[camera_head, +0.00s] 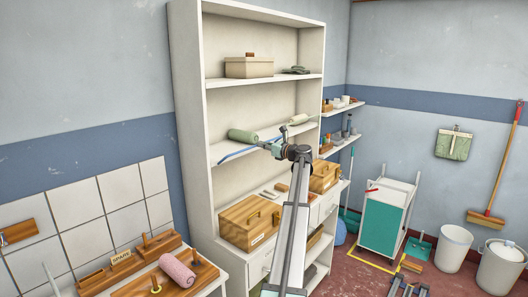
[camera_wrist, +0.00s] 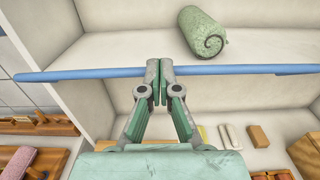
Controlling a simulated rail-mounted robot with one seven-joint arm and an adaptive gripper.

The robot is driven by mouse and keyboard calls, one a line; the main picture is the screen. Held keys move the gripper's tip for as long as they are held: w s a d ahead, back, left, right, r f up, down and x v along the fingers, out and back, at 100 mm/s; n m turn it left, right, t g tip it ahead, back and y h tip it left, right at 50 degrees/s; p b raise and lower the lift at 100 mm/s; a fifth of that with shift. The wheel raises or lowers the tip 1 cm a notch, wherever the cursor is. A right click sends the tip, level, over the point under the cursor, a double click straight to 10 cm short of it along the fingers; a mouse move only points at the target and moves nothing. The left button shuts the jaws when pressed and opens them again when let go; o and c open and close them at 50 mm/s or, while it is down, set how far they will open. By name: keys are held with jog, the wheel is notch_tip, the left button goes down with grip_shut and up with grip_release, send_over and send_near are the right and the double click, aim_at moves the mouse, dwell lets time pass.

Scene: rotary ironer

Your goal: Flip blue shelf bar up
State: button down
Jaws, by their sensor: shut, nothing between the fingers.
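The blue shelf bar (camera_wrist: 90,74) runs across the front of a white cabinet's middle shelf. In the head view its left part (camera_head: 237,154) shows at the shelf's front edge, and my arm hides part of it. My gripper (camera_wrist: 159,70) is shut and empty. Its fingertips are at the bar near the middle of the wrist view and overlap it there. I cannot tell whether they touch it. A green rolled towel (camera_wrist: 203,33) lies on the shelf behind the bar; it also shows in the head view (camera_head: 242,135).
The white cabinet (camera_head: 187,120) holds a lidded box (camera_head: 249,67) on its upper shelf and a wooden box (camera_head: 249,222) below. A pale roll (camera_head: 298,119) lies on the middle shelf's right. A pink roll (camera_head: 177,270) lies at lower left. Red floor shows at right.

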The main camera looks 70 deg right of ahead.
jog(key=w+r, duration=0.1)
jog(key=w+r+p, duration=0.1)
jog(key=w+r, duration=0.1)
jog(key=shift+w+d+r+p, duration=0.2)
jog(key=shift+w+d+p, duration=0.1)
jog(key=shift+d, duration=0.1)
jog(key=shift+s+f, duration=0.1)
jog(key=shift+s, duration=0.05)
dwell(1.1)
notch_tip(320, 180, down, 4)
jog(key=shift+s+a+f+b, duration=0.15)
jog(key=shift+f+b, duration=0.1)
jog(key=shift+b, duration=0.5)
jog(key=b+v, duration=0.3)
jog(key=v, duration=0.7)
jog(key=shift+f+b, duration=0.3)
jog(key=shift+f, duration=0.1)
